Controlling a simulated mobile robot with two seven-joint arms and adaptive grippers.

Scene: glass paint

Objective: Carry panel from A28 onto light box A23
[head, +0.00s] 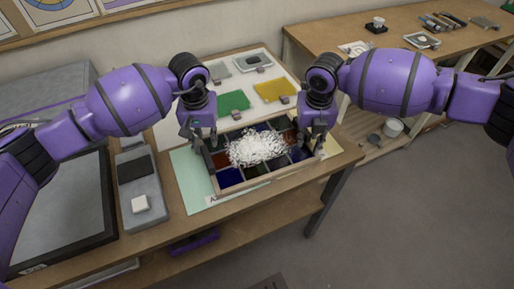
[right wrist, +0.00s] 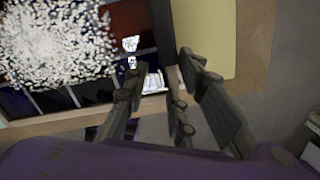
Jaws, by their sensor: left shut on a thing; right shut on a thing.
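The panel is a shallow wooden frame (head: 262,178) with dark red, blue, green and orange panes. A heap of small white pieces (head: 257,147) covers its middle. It is over the wooden table; I cannot tell whether it is lifted. My left gripper (head: 208,148) is shut on its left edge, fingertips partly hidden. My right gripper (head: 313,150) is shut on its right edge, which runs between the fingers in the right wrist view (right wrist: 168,95). A black-framed box with a grey top (head: 60,215), seemingly the light box, lies at the far left; its label is too small to read.
A white board with coloured sheets (head: 262,72) is behind the panel. A side bench (head: 385,55) stands at the back right.

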